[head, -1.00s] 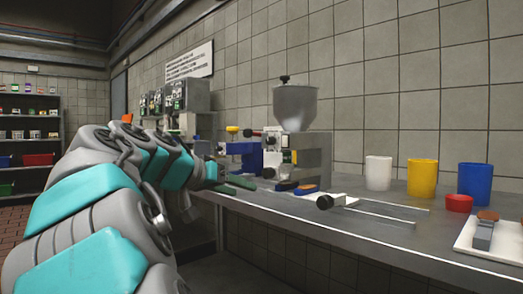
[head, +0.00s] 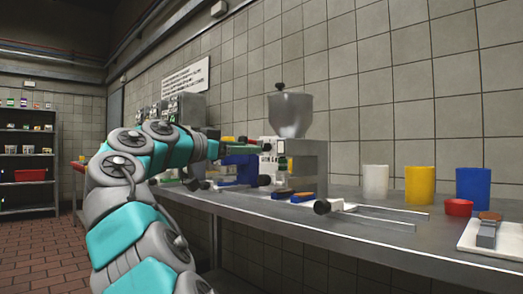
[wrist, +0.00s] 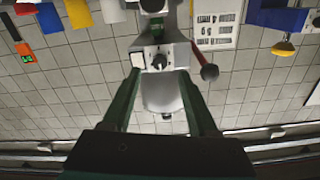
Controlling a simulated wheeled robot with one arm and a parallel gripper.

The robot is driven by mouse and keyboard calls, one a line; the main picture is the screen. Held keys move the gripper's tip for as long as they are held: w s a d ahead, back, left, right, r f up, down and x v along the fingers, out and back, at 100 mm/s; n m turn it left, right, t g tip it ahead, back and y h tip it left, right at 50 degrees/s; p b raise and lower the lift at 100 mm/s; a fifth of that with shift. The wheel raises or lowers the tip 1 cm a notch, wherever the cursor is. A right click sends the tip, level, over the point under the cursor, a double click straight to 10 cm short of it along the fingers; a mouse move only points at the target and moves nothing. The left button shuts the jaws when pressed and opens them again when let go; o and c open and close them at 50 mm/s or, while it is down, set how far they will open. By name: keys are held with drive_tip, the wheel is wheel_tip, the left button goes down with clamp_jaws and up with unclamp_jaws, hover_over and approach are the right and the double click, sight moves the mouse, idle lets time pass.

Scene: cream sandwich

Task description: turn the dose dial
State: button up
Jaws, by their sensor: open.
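The grey machine (head: 312,160) with a cone-shaped metal hopper (head: 290,114) stands on the counter. In the wrist view, which is upside down, its face carries a small dark round dial (wrist: 158,62) with marks around it. My gripper (wrist: 158,76) has two green fingers spread apart, one on each side of the dial in that view. I cannot tell whether they touch it. In the head view my gripper (head: 268,148) is level in front of the machine's face, below the hopper, and the dial is hidden there.
A blue device (head: 240,170) stands left of the machine. A black-handled fork-like tool (head: 322,207) lies in front. White (head: 375,179), yellow (head: 420,184) and blue (head: 473,186) cups stand at right.

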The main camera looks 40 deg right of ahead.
sight(267, 147)
drive_tip(key=d, duration=0.6)
drive_tip(key=shift+w, duration=0.25)
drive_tip(key=shift+a, duration=0.1)
clamp_jaws()
